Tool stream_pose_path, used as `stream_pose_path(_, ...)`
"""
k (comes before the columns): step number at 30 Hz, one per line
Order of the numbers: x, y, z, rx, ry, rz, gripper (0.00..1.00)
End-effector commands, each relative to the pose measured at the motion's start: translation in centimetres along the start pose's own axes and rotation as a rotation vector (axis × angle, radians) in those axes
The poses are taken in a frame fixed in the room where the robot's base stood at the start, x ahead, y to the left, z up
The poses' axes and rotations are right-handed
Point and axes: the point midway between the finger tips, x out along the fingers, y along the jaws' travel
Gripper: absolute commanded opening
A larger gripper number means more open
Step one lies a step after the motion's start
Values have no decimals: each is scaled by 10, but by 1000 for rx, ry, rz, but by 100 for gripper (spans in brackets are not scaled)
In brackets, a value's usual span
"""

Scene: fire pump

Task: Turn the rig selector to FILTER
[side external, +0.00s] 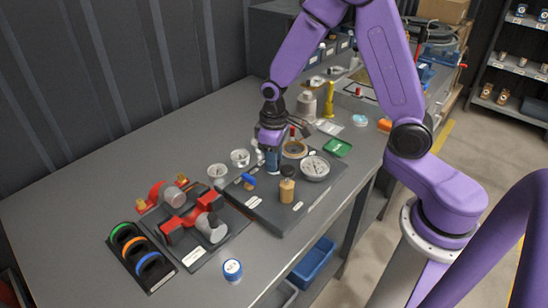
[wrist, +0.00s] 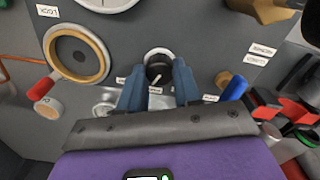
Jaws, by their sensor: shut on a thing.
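The selector is a round black knob (wrist: 158,69) with a white pointer line, on a pale round base on the grey panel. It sits between the two blue-grey fingers of my gripper (wrist: 158,84) in the wrist view. My gripper is shut on the knob. The pointer line slants down and slightly left in that view. Small white labels lie around the knob, partly covered by the fingers and too small to read. In the side external view my gripper (side external: 272,166) points down at the rig panel (side external: 268,208) and hides the knob.
A blue lever (wrist: 235,88) stands close to the right finger. Red couplings (side external: 192,212) and coloured rings (side external: 135,245) lie left on the bench.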

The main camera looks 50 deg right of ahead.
Motion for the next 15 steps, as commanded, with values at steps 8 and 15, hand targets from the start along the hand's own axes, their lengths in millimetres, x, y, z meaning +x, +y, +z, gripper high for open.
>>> stream_pose_path(8,-1,0,0,216,-1,0,2)
stream_pose_path(15,0,0,0,338,-2,0,2)
